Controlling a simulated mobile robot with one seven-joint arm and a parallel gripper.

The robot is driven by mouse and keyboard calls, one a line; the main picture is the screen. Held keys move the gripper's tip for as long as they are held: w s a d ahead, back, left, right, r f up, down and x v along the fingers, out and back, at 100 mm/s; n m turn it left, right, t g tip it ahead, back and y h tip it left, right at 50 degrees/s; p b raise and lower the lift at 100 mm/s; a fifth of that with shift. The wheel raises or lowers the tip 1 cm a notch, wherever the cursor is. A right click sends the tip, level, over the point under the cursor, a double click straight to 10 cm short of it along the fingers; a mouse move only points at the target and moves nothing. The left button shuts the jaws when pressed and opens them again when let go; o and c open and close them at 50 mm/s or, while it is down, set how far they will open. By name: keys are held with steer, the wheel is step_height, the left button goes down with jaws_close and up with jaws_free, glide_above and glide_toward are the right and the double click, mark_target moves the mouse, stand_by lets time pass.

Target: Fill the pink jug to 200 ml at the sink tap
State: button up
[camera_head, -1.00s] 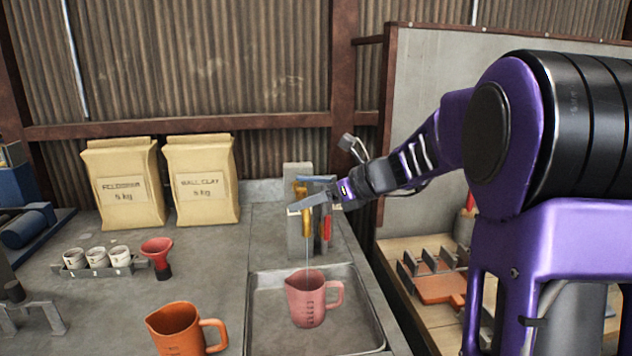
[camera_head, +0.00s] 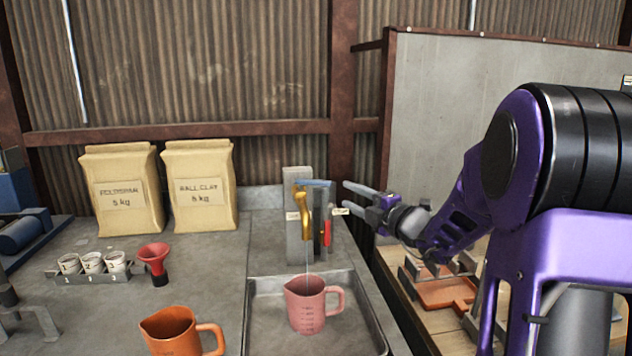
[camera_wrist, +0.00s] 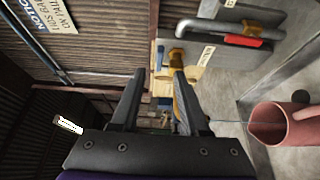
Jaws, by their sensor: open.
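The pink jug (camera_head: 308,306) stands upright in the metal sink (camera_head: 262,318), handle to the right, with graduation marks on its front. A thin stream of water falls into it from the brass tap (camera_head: 304,214). The water level inside cannot be made out. A blue lever (camera_head: 313,183) sits on top of the tap. My gripper (camera_head: 346,199) is open and empty, to the right of the tap and apart from it. In the wrist view my gripper (camera_wrist: 158,100) shows spread fingers, with the pink jug (camera_wrist: 284,126) at the right edge.
An orange jug (camera_head: 170,332) stands on the counter left of the sink. A red funnel (camera_head: 154,258), a rack of small cups (camera_head: 92,266) and two paper sacks (camera_head: 122,190) are further left. A red-handled lever (camera_head: 327,232) hangs beside the tap. A grey panel (camera_head: 470,130) rises at right.

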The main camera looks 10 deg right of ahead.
steer(key=x, duration=1.4)
jaws_close()
stand_by(1.0)
